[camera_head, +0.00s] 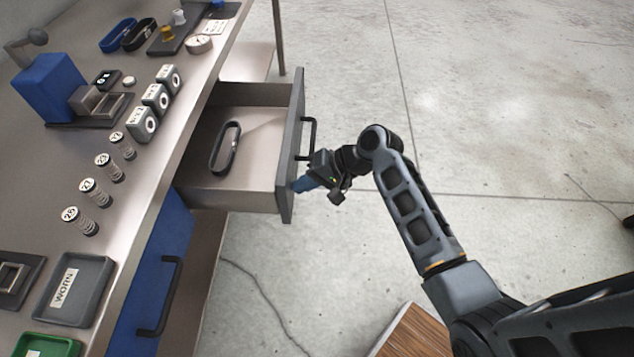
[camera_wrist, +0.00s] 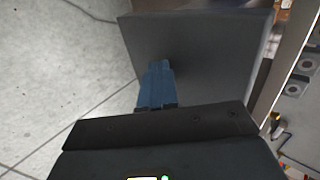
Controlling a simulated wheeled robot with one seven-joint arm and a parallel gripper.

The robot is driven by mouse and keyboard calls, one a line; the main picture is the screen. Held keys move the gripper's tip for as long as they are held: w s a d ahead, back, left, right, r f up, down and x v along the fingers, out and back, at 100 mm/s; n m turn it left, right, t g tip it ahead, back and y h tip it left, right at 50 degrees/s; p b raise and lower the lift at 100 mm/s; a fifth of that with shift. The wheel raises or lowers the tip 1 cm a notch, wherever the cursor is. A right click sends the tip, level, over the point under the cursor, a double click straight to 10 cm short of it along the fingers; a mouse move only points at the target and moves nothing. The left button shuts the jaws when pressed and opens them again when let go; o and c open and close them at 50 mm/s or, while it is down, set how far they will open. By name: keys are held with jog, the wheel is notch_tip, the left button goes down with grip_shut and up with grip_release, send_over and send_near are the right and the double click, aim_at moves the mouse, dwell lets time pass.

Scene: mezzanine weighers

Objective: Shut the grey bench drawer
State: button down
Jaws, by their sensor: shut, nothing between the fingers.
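The grey bench drawer (camera_head: 240,180) stands pulled out from the bench in the head view, with its grey front panel (camera_head: 291,160) facing right and a black bar handle (camera_head: 309,138) on it. A dark loop-shaped band (camera_head: 225,147) lies inside the drawer. My gripper (camera_head: 297,186) is shut and empty, its blue fingers at the near lower part of the front panel, below the handle. In the wrist view the shut fingers (camera_wrist: 156,88) point at the grey panel (camera_wrist: 205,50). I cannot tell whether they touch it.
The bench top (camera_head: 165,170) holds springs, small boxed gauges, a blue device (camera_head: 48,88) and a tray labelled "WORN" (camera_head: 75,290). A blue drawer (camera_head: 160,270) with a black handle sits nearer, apparently closed. Open concrete floor (camera_head: 480,100) lies to the right.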

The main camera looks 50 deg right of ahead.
jog(key=w+a, duration=0.4)
jog(key=w, duration=0.2)
jog(key=w+a+b, duration=0.1)
jog(key=w+a, duration=0.4)
jog(key=w, duration=0.1)
jog(key=w+a+b, duration=0.1)
jog(key=w+a, duration=0.4)
jog(key=w, duration=0.1)
jog(key=shift+w+a, duration=0.15)
jog(key=shift+w, duration=0.05)
jog(key=shift+w+a+r, duration=0.1)
jog(key=shift+w+a, duration=0.3)
jog(key=shift+a, duration=0.1)
jog(key=shift+r, duration=0.1)
